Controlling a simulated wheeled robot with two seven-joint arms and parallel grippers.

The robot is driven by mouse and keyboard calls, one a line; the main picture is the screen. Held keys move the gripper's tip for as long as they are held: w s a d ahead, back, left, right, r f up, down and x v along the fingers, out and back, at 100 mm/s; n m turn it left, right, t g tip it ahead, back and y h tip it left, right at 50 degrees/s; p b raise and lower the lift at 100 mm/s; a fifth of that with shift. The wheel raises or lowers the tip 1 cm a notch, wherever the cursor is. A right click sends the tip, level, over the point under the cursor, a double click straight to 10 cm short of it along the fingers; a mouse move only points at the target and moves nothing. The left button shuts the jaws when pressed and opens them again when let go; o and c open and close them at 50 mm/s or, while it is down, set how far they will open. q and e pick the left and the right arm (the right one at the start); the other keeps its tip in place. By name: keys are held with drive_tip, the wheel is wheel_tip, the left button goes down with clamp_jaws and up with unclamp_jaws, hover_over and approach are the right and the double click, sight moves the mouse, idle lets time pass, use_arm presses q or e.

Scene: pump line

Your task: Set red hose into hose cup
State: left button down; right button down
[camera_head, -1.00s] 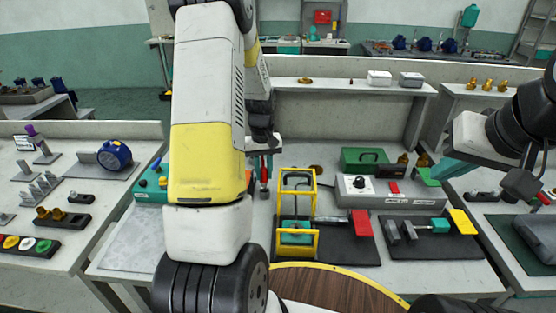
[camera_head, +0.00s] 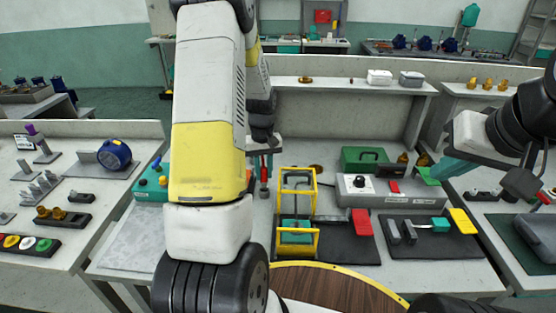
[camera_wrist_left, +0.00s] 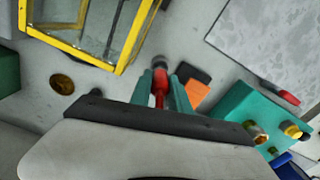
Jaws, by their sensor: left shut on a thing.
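My left gripper (camera_head: 262,164) reaches down at the back of the middle bench, just left of the yellow frame. Its teal fingers show in the left wrist view (camera_wrist_left: 162,91), shut on the red hose (camera_wrist_left: 160,88). The hose's dark end (camera_wrist_left: 158,63) sticks out beyond the fingertips. In the head view the red hose (camera_head: 264,173) hangs upright below the gripper. I cannot pick out the hose cup with certainty. My right gripper (camera_head: 457,165) is at the right, above the bench; its teal fingers overlap, so its opening is unclear.
A teal button box (camera_head: 150,183) lies left. A pale plate (camera_head: 133,242) is at front left.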

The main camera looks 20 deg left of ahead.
use_arm(q)
drive_tip(key=shift+f, duration=1.35)
idle(1.0)
drive_tip(key=c, duration=0.8)
unclamp_jaws()
drive_tip(key=shift+c, duration=0.2)
drive_tip(key=shift+r, duration=0.1)
drive_tip(key=shift+r, duration=3.45)
